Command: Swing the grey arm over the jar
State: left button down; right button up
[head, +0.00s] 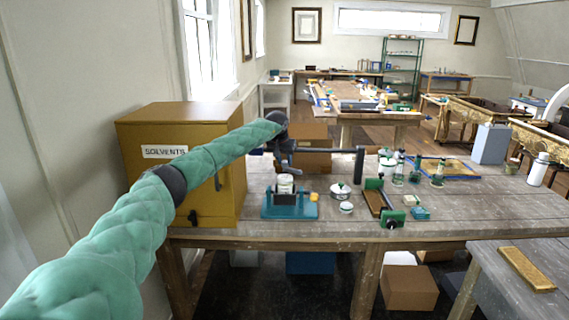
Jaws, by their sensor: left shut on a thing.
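My left arm, in a green sleeve, reaches in from the left over the workbench. Its dark gripper (285,164) is shut on the left end of the grey arm (328,150). The grey arm is a thin level bar that runs right to an upright dark post (360,166). A small white-topped jar (286,182) sits upright in a blue-teal stand (290,211). In the picture the gripper is just above this jar, with a small gap. The fingertips and the held end are small and dark, so the exact grip is hard to see. My right gripper is out of view.
A yellow solvents cabinet (180,185) stands close on the left, under my arm. Lidded tins (340,190), a green-ended fixture (376,200) and small bottles (438,173) stand to the right. A grey box (491,144) and a white bottle (538,169) are farther right. The bench's right front is clear.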

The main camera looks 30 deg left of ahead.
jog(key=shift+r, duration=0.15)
pick_arm(q)
jog(key=c, duration=1)
grip_release()
jog(key=shift+c, duration=0.2)
jog(key=shift+s+r, duration=0.1)
jog(key=shift+r, duration=0.15)
jog(key=b+v, duration=0.3)
jog(key=v, duration=0.4)
jog(key=shift+r, duration=0.15)
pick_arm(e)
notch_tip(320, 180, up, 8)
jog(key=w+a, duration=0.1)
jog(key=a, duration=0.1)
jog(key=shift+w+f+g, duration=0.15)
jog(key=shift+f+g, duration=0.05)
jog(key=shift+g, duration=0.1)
